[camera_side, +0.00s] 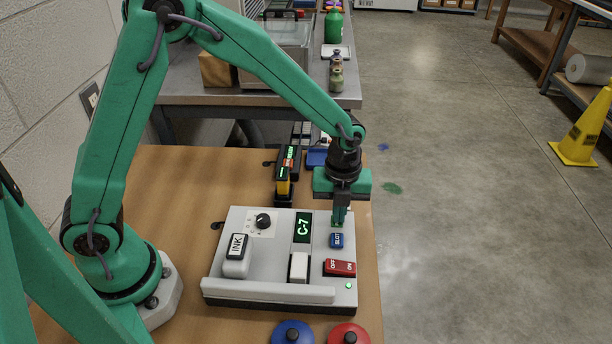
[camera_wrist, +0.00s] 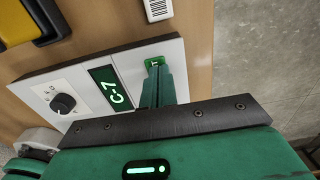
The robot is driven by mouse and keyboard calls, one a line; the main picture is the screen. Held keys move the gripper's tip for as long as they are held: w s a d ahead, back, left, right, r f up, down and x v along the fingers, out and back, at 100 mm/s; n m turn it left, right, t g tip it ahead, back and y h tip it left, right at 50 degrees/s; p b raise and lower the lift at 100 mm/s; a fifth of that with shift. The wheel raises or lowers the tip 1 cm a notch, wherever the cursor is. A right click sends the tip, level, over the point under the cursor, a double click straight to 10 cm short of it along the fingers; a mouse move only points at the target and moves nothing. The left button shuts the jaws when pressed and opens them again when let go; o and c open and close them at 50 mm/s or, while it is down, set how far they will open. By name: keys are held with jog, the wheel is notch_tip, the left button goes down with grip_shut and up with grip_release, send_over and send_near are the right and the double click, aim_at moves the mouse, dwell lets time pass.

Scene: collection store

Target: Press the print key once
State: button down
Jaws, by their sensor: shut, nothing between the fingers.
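The grey-white control panel (camera_side: 235,285) lies on the wooden table. A green key (camera_wrist: 152,62) shows at my fingertips in the wrist view, with only the end of its label, a letter T, readable; my fingers cover the rest. My gripper (camera_side: 338,222) is shut and empty, pointing down over the panel's far right part, just behind the blue key (camera_side: 336,241). In the wrist view my gripper (camera_wrist: 160,68) reaches the green key. I cannot tell whether it touches or presses it.
The panel also bears an INK key (camera_side: 237,246), a knob (camera_side: 263,221), a lit C-7 display (camera_side: 303,227), a white rocker (camera_side: 298,267) and a red OFF/ON switch (camera_side: 340,268). Blue (camera_side: 292,333) and red (camera_side: 348,334) round objects stand in front.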

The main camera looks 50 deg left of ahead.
jog(key=shift+s+a+f, duration=0.15)
jog(key=shift+s+f, duration=0.15)
jog(key=shift+f, duration=0.1)
notch_tip(320, 180, up, 14)
jog(key=shift+w+r, duration=0.25)
jog(key=shift+w, duration=0.05)
dwell(0.4)
dwell(0.6)
jog(key=s+a+r+n+t, duration=0.2)
jog(key=s+a+n, duration=0.4)
jog(key=s+n, duration=0.3)
jog(key=s+a+r+n+t, duration=0.3)
jog(key=s+a+n, duration=0.4)
jog(key=n, duration=1.1)
jog(key=shift+s+a+r, duration=0.2)
jog(key=shift+s+r, duration=0.7)
jog(key=shift+s, duration=0.35)
dwell(1.7)
